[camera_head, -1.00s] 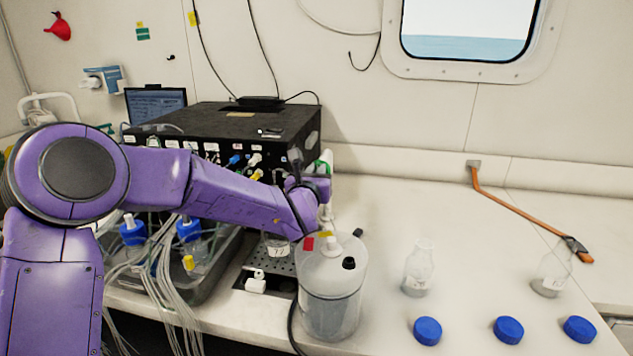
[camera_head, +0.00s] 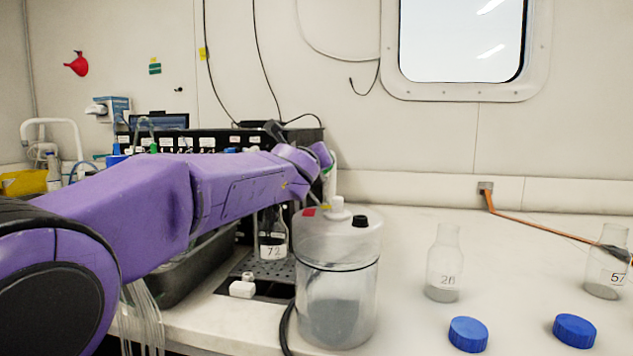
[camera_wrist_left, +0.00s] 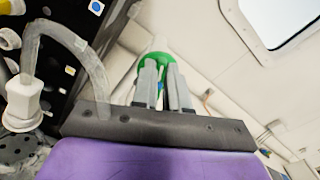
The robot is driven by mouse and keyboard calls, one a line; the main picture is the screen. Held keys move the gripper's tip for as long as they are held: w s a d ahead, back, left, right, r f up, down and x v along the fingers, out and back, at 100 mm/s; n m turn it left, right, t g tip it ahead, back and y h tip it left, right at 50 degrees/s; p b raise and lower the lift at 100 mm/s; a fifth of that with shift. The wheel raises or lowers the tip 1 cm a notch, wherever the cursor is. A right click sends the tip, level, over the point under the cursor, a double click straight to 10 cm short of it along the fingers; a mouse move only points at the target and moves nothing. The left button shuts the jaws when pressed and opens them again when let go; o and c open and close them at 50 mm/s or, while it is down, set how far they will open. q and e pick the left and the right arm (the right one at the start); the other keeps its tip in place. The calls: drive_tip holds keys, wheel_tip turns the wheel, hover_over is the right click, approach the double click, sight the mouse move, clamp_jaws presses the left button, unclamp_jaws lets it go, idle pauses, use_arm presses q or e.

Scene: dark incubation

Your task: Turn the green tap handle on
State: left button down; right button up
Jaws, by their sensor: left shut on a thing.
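The green tap handle (camera_wrist_left: 153,58) shows in the left wrist view, just beyond and between my fingertips. My left gripper (camera_wrist_left: 162,72) is shut on it, with both grey fingers close together. In the head view my left arm reaches in from the left. The left gripper (camera_head: 324,157) is by the front right corner of the black machine, mostly hidden by my own wrist. A sliver of green (camera_head: 328,169) shows beside it, on a white upright part (camera_head: 332,186). My right gripper is in neither view.
A clear lidded vessel (camera_head: 338,290) stands just in front of the tap. Bottle 72 (camera_head: 272,240) stands on a grate left of it. The black machine (camera_head: 205,141) stands behind my arm.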

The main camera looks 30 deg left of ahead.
use_arm(q)
drive_tip(key=n, duration=0.5)
drive_tip(key=n+b, duration=0.1)
drive_tip(key=n, duration=0.1)
drive_tip(key=shift+s+a+f+n, duration=0.1)
drive_tip(key=shift+a+f+n, duration=0.2)
drive_tip(key=shift+n, duration=0.4)
drive_tip(key=c, duration=1.1)
unclamp_jaws()
drive_tip(key=shift+f, duration=0.1)
drive_tip(key=shift+c, duration=0.2)
drive_tip(key=shift+d, duration=0.1)
